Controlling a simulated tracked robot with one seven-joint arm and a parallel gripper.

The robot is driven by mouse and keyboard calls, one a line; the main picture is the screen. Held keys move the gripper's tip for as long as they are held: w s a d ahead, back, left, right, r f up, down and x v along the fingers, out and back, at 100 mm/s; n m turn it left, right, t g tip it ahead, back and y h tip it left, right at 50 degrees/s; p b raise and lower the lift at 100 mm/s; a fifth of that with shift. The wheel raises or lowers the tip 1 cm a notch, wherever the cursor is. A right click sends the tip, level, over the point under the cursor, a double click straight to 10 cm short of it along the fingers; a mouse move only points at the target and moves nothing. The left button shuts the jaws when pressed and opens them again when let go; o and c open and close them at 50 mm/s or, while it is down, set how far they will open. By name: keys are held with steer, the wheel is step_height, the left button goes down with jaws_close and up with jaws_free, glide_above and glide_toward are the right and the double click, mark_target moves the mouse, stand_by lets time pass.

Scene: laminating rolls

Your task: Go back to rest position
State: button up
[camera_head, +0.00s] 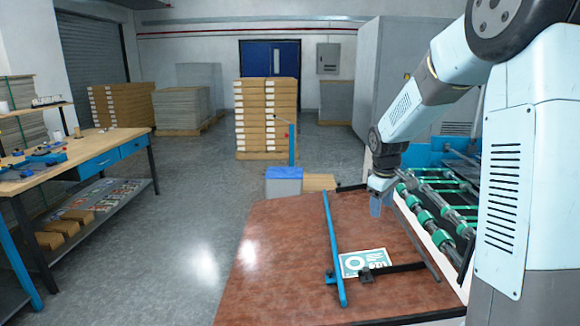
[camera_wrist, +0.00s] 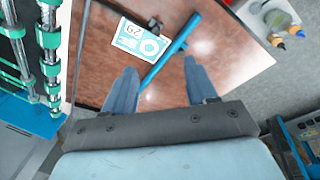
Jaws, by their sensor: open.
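My gripper (camera_head: 379,204) hangs over the far right part of the reddish-brown table (camera_head: 275,240), near the roller machine. In the wrist view my gripper (camera_wrist: 160,88) has its two blue fingers wide apart with nothing between them. A white and teal printed card (camera_head: 352,263) lies flat on the table, beside a long blue bar (camera_head: 334,245). In the wrist view the card (camera_wrist: 128,36) lies beyond the fingertips, apart from them, and the blue bar (camera_wrist: 172,48) runs diagonally past it.
A machine with green-ringed rollers (camera_head: 425,212) stands along the table's right side. A dark bar (camera_head: 400,268) crosses the table by the card. A grey bin with a blue top (camera_head: 284,181) stands behind the table. A wooden workbench (camera_head: 75,150) is at left, with open floor between.

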steer(key=s+a+r+m+t, duration=0.2)
steer(key=s+r+m, duration=0.2)
steer(key=s+r, duration=1)
steer(key=s+a+m+t+y, duration=0.1)
steer(key=s+m, duration=0.3)
steer(key=s, duration=1.4)
steer(key=shift+s+a+f+t, duration=0.15)
steer(key=shift+a+t, duration=0.05)
steer(key=shift+t, duration=0.1)
